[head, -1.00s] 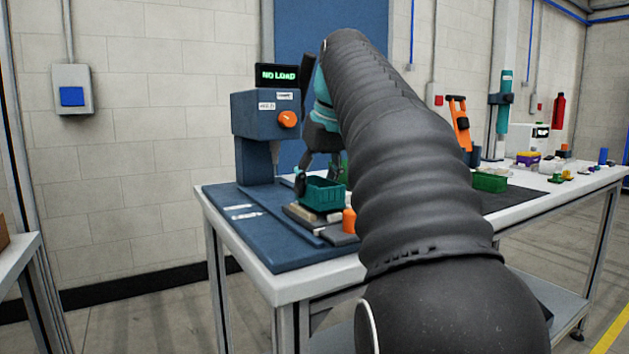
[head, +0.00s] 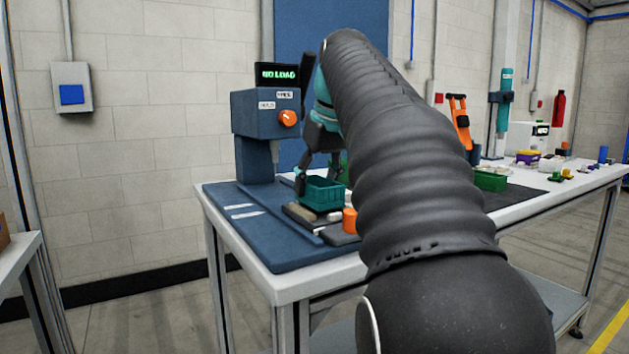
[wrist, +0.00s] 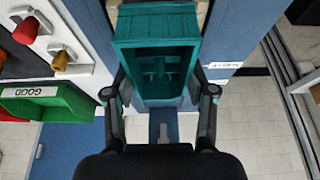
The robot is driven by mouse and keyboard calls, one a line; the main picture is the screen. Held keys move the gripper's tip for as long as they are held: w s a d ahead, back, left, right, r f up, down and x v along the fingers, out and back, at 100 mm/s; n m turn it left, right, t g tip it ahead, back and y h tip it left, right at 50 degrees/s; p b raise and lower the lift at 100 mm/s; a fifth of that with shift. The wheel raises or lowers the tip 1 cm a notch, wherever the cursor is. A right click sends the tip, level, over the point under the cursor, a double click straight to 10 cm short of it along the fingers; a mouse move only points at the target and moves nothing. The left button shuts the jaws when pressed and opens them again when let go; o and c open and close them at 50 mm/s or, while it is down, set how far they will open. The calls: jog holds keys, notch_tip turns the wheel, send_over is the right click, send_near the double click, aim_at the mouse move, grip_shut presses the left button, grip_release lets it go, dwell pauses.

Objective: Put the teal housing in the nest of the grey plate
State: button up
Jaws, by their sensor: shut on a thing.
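The teal housing (head: 322,194) is an open box with inner ribs and posts. My gripper (wrist: 160,92) has a finger against each side of it in the wrist view, where the housing (wrist: 157,103) fills the space between the fingers. In the head view the housing sits low at or just above a fixture with a pale block (head: 300,213) and a dark grey plate (head: 340,237). The nest is hidden beneath the housing. I cannot tell whether the housing touches the plate. My arm hides part of the gripper.
A blue press (head: 265,115) with an orange knob and a lit display stands behind on the blue mat (head: 262,245). An orange cylinder (head: 349,220) stands close to the housing. A green bin (wrist: 62,112) labelled GOOD and small coloured parts lie left in the wrist view.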

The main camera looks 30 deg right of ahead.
jog(key=shift+f+b, duration=0.4)
jog(key=shift+f, duration=0.25)
dwell(0.4)
jog(key=o, duration=1.3)
jog(key=shift+r, duration=0.1)
jog(key=shift+v, duration=3.7)
